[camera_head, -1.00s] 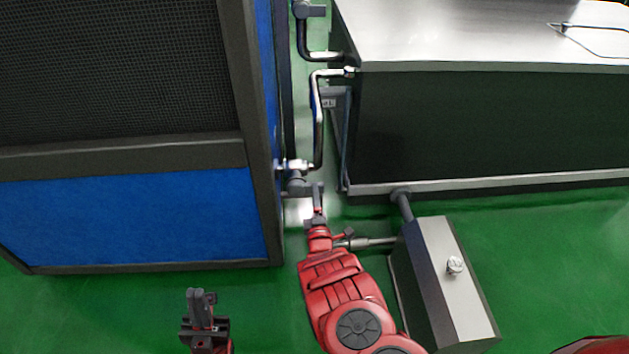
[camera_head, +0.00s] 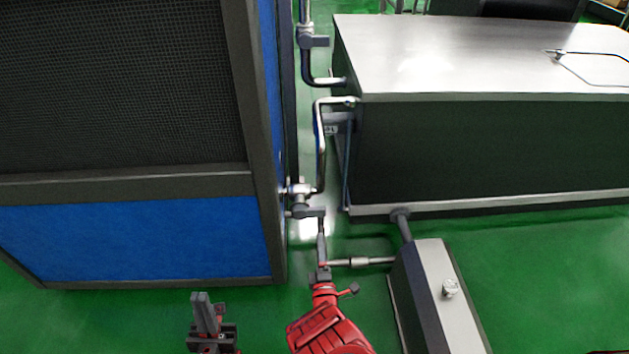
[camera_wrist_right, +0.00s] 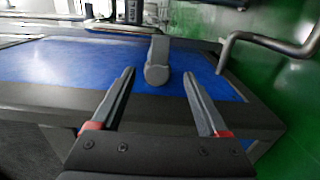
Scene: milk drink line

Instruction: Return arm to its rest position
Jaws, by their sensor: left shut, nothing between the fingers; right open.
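My left gripper (camera_head: 206,314) is at the bottom left of the head view, its fingers shut and empty, above the green floor. My right gripper (camera_head: 321,236) reaches up from the bottom centre, close to a grey valve handle (camera_head: 312,212) on the pipe by the blue cabinet. In the right wrist view my right gripper (camera_wrist_right: 159,74) is open. The rounded grey handle (camera_wrist_right: 157,72) shows between and beyond its fingertips, and I see no grip on it. Any contact is hard to tell.
A blue cabinet (camera_head: 140,240) with dark mesh fills the left. A large steel-topped tank (camera_head: 460,70) stands at the upper right. A narrow box (camera_head: 450,320) and its pipe (camera_head: 360,261) are right of my right arm. Bent pipes (camera_head: 320,150) run between cabinet and tank.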

